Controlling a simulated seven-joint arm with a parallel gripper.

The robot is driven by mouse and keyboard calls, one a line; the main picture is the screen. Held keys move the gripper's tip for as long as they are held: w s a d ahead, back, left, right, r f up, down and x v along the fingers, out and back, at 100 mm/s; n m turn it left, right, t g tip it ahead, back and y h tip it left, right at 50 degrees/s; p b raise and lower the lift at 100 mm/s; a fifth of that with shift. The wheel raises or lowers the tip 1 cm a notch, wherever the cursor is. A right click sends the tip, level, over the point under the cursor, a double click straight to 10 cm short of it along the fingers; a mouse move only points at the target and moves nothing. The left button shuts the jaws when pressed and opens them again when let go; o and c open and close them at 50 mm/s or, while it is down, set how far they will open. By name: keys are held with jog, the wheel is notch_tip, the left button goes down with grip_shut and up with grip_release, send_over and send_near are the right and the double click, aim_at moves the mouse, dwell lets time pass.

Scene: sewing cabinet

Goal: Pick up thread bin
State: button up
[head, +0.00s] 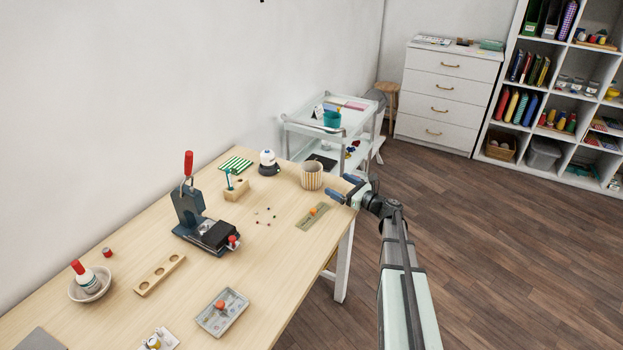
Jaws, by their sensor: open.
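A small round bin with vertical tan and grey stripes (312,176) stands upright on the wooden table (262,262), near its far right corner. It looks the most like the thread bin, but I see no thread in it and cannot be sure. My gripper (343,189) is open, with its blue-tipped fingers just right of the bin, by the table's right edge. It appears apart from the bin and holds nothing.
A grey-green strip with an orange piece (314,215) lies in front of the bin. A white and dark jar (268,163) stands to its left. A black press with a red handle (203,220) stands farther left. A white cart (330,130) is behind the table.

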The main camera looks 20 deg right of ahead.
aim_at(320, 176)
jog(key=x, duration=0.7)
jog(key=shift+w+a, duration=0.1)
jog(key=shift+w, duration=0.15)
jog(key=shift+f+x, duration=0.1)
jog(key=shift+x, duration=1.4)
jog(key=shift+f+x, duration=0.15)
jog(key=shift+x, duration=1.4)
jog(key=shift+s+a, duration=0.1)
jog(key=shift+c, duration=0.3)
jog(key=c, duration=0.7)
jog(key=shift+o, duration=0.2)
